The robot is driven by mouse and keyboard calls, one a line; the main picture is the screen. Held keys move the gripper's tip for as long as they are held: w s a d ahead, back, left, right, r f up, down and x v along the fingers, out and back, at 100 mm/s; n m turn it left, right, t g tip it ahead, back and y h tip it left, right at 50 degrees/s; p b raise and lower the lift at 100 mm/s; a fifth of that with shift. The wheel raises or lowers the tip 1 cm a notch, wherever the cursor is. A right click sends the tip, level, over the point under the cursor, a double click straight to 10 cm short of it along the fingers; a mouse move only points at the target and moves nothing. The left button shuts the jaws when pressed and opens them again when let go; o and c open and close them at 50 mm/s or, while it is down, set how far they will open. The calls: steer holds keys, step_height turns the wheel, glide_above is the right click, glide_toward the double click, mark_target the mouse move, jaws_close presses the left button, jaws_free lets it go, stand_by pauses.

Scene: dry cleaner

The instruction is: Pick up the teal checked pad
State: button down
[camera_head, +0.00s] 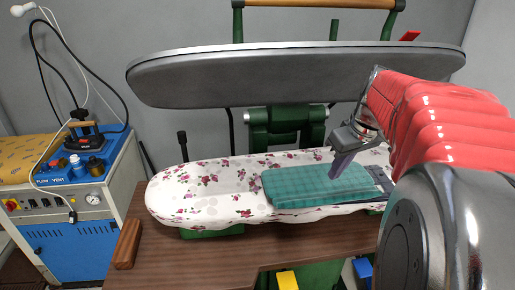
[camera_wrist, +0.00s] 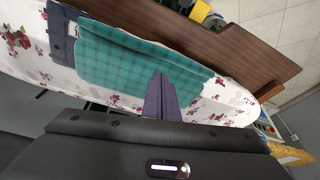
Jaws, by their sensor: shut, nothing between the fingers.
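The teal checked pad (camera_head: 300,187) lies flat on the floral ironing board (camera_head: 168,197), toward its right half. It also shows in the wrist view (camera_wrist: 130,62), its near edge close to my fingers. A dark grey folded piece (camera_head: 380,178) lies at the pad's right end; in the wrist view it is at the left (camera_wrist: 62,32). My gripper (camera_head: 338,171) points down at the pad's right part, fingers together and empty. In the wrist view my gripper's fingertips (camera_wrist: 160,80) overlap the pad's edge. I cannot tell whether they touch it.
A grey upper press plate (camera_head: 290,72) hangs above the board, behind my arm. A brown wooden table (camera_head: 190,262) lies under the board. A blue and white steam unit (camera_head: 75,230) with an iron (camera_head: 85,132) stands at the left. The board's left end is clear.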

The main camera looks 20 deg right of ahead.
mark_target(327, 194)
steer(key=shift+d, duration=1.25)
steer(key=shift+f, duration=0.15)
steer(key=x, duration=0.9)
steer(key=shift+w+f, duration=0.15)
steer(key=shift+f, duration=0.25)
steer(key=s, duration=0.5)
steer(key=shift+s, duration=0.2)
steer(key=shift+r, duration=0.1)
steer(key=v, duration=0.9)
steer(key=shift+s+r, duration=0.2)
steer(key=shift+r, duration=0.15)
